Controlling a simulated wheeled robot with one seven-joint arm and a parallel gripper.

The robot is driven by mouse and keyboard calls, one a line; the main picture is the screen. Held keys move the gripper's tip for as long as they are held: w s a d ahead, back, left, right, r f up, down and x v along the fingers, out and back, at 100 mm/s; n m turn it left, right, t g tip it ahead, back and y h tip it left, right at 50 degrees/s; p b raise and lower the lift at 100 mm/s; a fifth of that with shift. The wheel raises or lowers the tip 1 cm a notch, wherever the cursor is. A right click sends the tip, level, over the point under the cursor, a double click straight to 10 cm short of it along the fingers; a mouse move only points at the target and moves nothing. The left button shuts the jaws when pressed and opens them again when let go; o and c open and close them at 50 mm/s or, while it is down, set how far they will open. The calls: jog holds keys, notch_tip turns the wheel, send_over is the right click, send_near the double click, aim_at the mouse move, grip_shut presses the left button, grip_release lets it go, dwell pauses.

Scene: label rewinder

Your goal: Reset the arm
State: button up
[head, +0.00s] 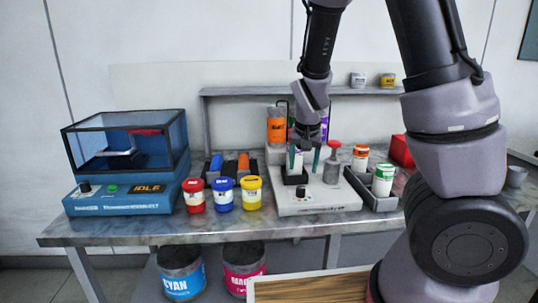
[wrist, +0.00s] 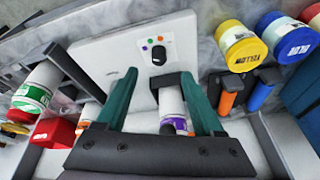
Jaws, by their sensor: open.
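My gripper (head: 304,158) is over the white device (head: 310,203) on the bench, its green fingers pointing down. In the wrist view my gripper (wrist: 158,88) is open, with its fingers apart. A white container with a purple label (wrist: 172,103) shows between the fingers, nearer the right one, next to a dark holder (wrist: 174,79) on the device. Whether either finger touches it I cannot tell. The container is partly hidden by my gripper in the head view.
Red (head: 194,196), blue (head: 223,194) and yellow (head: 251,193) jars stand left of the device. A blue machine reading IDLE (head: 125,200) is at far left. A shelf (head: 235,91) runs behind.

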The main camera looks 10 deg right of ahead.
jog(key=s+d+r+t+y, duration=0.1)
jog(key=s+d+r, duration=0.2)
jog(key=s+r, duration=0.5)
jog(key=s+d+r+t+y, duration=0.1)
jog(key=s+d+r, duration=0.3)
jog(key=s+r, duration=0.5)
notch_tip(320, 180, up, 7)
jog(key=shift+f+t+y, duration=0.1)
jog(key=shift+t+y, duration=0.2)
jog(key=shift+t, duration=0.4)
jog(key=shift+c, duration=0.3)
